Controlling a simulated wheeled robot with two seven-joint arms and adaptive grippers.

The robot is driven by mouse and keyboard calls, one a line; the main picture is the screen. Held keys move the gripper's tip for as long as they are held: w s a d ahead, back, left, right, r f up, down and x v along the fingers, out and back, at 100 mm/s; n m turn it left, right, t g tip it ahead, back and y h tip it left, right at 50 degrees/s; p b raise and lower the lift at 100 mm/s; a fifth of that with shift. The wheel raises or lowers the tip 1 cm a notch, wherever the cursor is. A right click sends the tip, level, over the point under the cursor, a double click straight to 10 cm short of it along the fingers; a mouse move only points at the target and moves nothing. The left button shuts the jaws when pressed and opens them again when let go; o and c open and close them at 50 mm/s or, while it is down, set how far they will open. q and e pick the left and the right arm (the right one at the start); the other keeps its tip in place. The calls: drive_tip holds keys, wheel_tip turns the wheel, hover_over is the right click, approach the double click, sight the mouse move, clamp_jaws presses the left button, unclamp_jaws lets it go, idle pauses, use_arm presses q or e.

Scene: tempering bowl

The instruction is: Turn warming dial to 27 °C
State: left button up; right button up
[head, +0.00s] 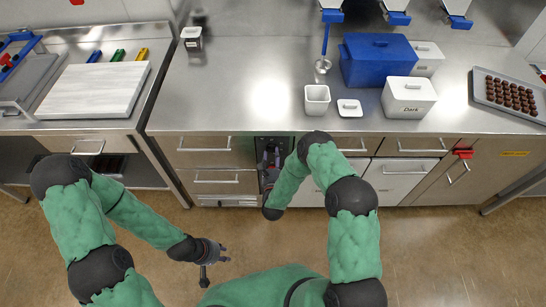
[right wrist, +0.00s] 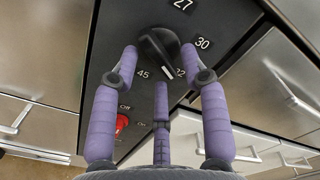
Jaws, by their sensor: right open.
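The black warming dial (right wrist: 158,46) is on a dark control panel (right wrist: 185,118) in the right wrist view. Its white pointer line is directed down and right, at the partly hidden 32 mark. The 27 mark (right wrist: 183,4) and the 30 mark (right wrist: 202,43) are above and right of it; 45 is at lower left. My right gripper (right wrist: 160,62) is open, with purple fingertips on either side of the dial and a third finger below; contact is unclear. In the head view, my right gripper (head: 271,160) is at the cabinet front. My left gripper (head: 216,264) is open and empty above the floor.
A red switch (right wrist: 121,122) marked Off is low on the panel. On the steel counter (head: 240,95) above are a white pot (head: 317,99), a blue container (head: 378,62), a white Dark bin (head: 408,98) and a chocolate tray (head: 480,98). Drawers flank the panel.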

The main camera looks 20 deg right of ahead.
drive_tip(key=shift+w, duration=0.15)
drive_tip(key=shift+c, duration=0.3)
clamp_jaws()
